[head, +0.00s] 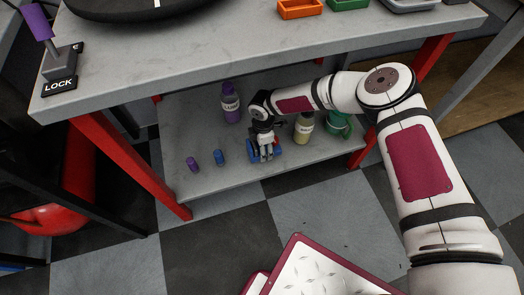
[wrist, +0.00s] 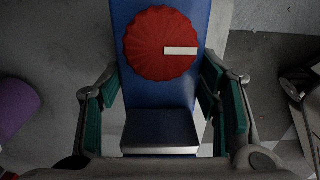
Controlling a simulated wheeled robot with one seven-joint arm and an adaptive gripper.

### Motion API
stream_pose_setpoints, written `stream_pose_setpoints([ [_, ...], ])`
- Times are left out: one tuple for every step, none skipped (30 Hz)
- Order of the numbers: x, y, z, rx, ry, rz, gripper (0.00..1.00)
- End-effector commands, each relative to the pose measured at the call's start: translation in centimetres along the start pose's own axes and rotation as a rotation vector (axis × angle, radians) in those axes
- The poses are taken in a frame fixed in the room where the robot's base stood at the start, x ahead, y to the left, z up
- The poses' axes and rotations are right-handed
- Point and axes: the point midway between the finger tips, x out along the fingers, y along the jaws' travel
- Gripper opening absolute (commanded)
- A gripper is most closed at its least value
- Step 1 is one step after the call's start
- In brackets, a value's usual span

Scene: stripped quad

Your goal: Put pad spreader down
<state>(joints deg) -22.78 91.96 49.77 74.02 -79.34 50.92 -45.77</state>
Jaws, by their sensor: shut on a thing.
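The pad spreader is a blue tool with a ribbed red knob carrying a white mark. It fills the middle of the wrist view (wrist: 152,100), between the green-padded fingers of my gripper (wrist: 165,105). In the head view its blue parts (head: 278,150) show around my gripper (head: 264,146), at the lower shelf (head: 240,178) of the bench. My gripper is shut on the spreader and points down. I cannot tell whether the spreader touches the shelf. Part of it is hidden by the fingers.
A purple bottle (head: 230,103) stands behind left of my gripper. Small purple (head: 192,164) and blue (head: 219,157) items are to its left. A yellowish bottle (head: 303,128) and a green container (head: 338,124) are at right. The bench top (head: 190,58) overhangs the shelf; red legs (head: 142,165) flank it.

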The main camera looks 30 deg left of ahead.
Motion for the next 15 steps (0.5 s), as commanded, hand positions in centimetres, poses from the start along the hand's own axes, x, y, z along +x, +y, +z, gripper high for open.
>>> stream_pose_setpoints([
  [0.1, 0.6, -0.1, 0.003, 0.002, 0.001, 0.07],
  [0.1, 0.9, 0.0, 0.003, 0.001, 0.002, 0.07],
  [0.1, 1.1, 0.0, 0.002, 0.001, 0.001, 0.07],
  [0.1, 1.2, 0.0, 0.001, 0.001, 0.000, 0.07],
  [0.1, 1.3, 0.0, 0.002, 0.001, 0.000, 0.07],
  [0.1, 1.4, 0.0, 0.002, 0.001, -0.001, 0.07],
  [0.3, 1.4, 0.0, 0.002, 0.002, -0.001, 0.07],
  [0.5, 1.3, 0.0, 0.002, 0.002, -0.001, 0.07],
  [0.9, 1.3, 0.0, 0.002, 0.003, -0.002, 0.07],
  [1.3, 1.3, 0.0, 0.003, 0.003, -0.002, 0.07],
  [1.7, 1.3, 0.0, 0.002, 0.003, -0.002, 0.07],
  [2.3, 1.2, 0.0, 0.003, 0.003, -0.003, 0.07],
  [2.7, 1.2, 0.0, 0.003, 0.004, -0.004, 0.07],
  [3.1, 1.2, 0.0, 0.002, 0.002, -0.003, 0.07],
  [3.5, 1.2, 0.0, 0.003, 0.003, -0.002, 0.07],
])
